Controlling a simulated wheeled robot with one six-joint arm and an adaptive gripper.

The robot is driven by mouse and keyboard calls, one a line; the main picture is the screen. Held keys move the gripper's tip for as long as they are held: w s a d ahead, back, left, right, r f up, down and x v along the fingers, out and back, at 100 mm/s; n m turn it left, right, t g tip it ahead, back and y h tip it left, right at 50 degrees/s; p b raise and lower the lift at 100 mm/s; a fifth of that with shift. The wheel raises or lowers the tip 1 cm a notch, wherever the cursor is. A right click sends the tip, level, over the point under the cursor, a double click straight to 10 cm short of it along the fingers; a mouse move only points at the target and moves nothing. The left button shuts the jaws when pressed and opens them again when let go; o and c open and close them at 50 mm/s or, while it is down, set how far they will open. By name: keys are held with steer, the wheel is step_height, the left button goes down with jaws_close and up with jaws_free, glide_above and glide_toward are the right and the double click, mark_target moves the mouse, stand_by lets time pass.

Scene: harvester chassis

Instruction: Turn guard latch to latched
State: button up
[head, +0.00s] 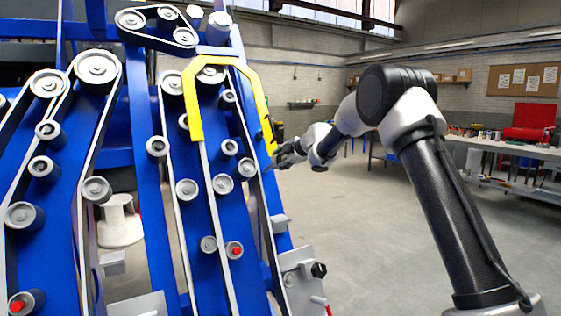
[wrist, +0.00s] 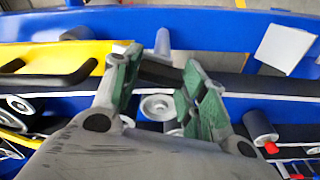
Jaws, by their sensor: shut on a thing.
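The yellow guard (head: 194,118) stands over the belts on the blue chassis, and its side shows at left in the wrist view (wrist: 60,55). My gripper (head: 274,163) reaches the chassis at the guard's lower right end. In the wrist view its green-padded fingers (wrist: 160,85) stand either side of a dark bar (wrist: 160,70), which I take to be the guard latch handle. The fingers are shut on it. A grey upright piece (wrist: 162,42) stands just behind the bar. The latch's exact angle is hard to tell, and in the head view the gripper hides it.
Pulleys and belts run close to my fingers, with a round pulley (wrist: 158,107) below them and a red-centred roller (wrist: 262,130) at right. A white plate (wrist: 285,47) stands on the blue beam. A workbench (head: 520,150) stands far right; the floor between is clear.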

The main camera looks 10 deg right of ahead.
steer(key=shift+n, duration=1.5)
steer(key=shift+f, duration=0.1)
steer(key=o, duration=1)
steer(key=v, duration=1.2)
steer(key=shift+r, duration=0.2)
steer(key=shift+w, duration=0.1)
